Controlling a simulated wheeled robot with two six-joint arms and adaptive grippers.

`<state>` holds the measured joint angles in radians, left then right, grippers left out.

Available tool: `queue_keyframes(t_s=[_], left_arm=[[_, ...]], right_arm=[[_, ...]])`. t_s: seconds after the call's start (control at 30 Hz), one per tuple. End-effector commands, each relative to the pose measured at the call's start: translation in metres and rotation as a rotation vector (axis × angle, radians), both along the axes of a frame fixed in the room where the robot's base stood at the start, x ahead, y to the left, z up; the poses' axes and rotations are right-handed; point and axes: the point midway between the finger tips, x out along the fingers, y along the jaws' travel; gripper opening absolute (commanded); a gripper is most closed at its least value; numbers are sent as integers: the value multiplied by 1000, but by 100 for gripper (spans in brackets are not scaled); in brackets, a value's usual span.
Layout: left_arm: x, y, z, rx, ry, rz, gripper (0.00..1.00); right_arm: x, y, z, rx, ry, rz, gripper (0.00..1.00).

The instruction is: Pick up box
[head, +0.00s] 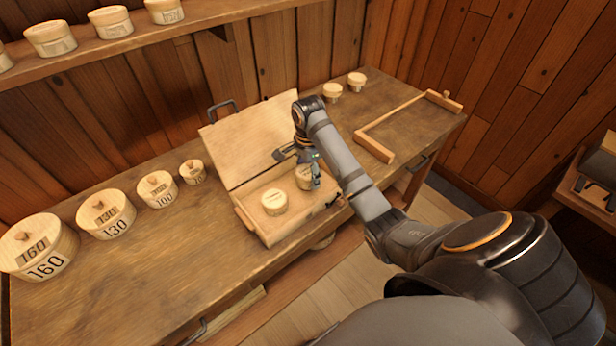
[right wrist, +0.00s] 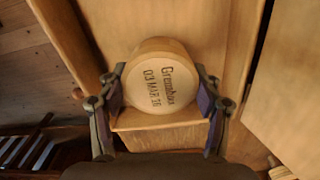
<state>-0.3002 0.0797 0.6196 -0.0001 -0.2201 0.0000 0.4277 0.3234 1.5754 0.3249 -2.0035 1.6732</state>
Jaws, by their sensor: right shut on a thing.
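A round pale wooden box (head: 302,180) sits in the right part of an open wooden case (head: 242,212). My right gripper (head: 311,175) reaches down over it and partly hides it. In the right wrist view, the box (right wrist: 168,84) shows dark lettering on its top, including "03 MAR 26". The fingers of my right gripper (right wrist: 162,100) are shut on its two sides. It looks still inside the case, though I cannot tell whether it touches the floor. A second round box (head: 274,201) stands to the left in the case. My left gripper is out of view.
The case lid (head: 255,135) stands open at the back. Round boxes marked 160 (head: 45,267), 130 (head: 116,228) and 100 (head: 161,200) stand left on the workbench (head: 150,290). Two small boxes (head: 332,91) and a wooden frame (head: 402,110) are to the right.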

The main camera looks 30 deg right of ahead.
Motion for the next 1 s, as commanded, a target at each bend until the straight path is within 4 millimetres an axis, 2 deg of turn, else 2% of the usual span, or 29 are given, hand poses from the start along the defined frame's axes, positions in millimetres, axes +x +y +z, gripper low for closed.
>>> queue_keyframes(t_s=[0.03, 0.3, 0.37, 0.5, 0.7, 1.0], left_arm=[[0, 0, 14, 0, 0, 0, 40], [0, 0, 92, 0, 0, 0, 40], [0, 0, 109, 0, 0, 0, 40], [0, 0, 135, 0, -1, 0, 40], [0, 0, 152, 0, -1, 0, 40], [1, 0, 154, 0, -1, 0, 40]], right_arm=[[-2, 1, 17, 0, 0, 1, 38], [-37, 24, 73, 0, 1, 2, 38], [-47, 31, 85, 1, 2, 2, 38], [-81, 54, 96, 3, 3, 2, 38], [-109, 72, 104, 2, 1, 1, 38], [-117, 77, 105, -1, -1, -1, 38]])
